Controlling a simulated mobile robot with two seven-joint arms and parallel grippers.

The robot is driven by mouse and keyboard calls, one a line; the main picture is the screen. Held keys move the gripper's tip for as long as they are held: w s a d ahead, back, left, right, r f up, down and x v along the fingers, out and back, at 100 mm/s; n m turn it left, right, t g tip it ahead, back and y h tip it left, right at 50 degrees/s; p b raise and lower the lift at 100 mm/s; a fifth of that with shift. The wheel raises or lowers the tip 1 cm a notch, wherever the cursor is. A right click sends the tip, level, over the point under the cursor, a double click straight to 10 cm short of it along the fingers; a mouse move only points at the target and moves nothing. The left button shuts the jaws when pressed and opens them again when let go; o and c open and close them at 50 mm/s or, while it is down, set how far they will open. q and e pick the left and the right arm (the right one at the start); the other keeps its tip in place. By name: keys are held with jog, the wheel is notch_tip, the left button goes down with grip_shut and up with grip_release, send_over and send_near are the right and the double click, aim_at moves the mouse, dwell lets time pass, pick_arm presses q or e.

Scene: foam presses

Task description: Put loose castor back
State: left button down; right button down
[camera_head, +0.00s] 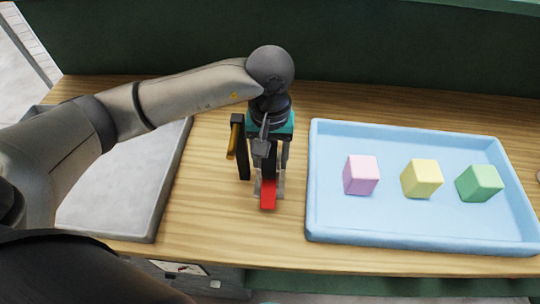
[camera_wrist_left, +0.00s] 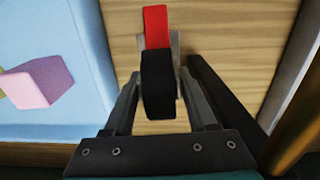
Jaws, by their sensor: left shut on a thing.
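My left gripper (camera_head: 270,178) points down over the wooden table, between a grey tray and a blue tray. It is shut on a red and black piece (camera_head: 268,195). In the left wrist view the piece's rounded black part (camera_wrist_left: 158,85) sits between the fingers and its red part (camera_wrist_left: 157,27) sticks out beyond them. I cannot tell for sure that this piece is the castor, or whether it touches the table. No other castor can be made out. My right gripper is not in view.
A blue tray (camera_head: 420,242) at the right holds a pink cube (camera_head: 361,175), a yellow cube (camera_head: 422,179) and a green cube (camera_head: 480,183). A grey tray (camera_head: 125,190) lies at the left under my arm. A dark upright part (camera_head: 241,150) with a yellow piece stands close left of the gripper.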

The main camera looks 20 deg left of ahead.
pick_arm(q)
jog(key=c, duration=0.7)
grip_release()
jog(key=shift+f, duration=0.2)
jog(key=shift+o, duration=1.1)
jog(key=shift+r, duration=0.1)
jog(key=shift+r, duration=0.1)
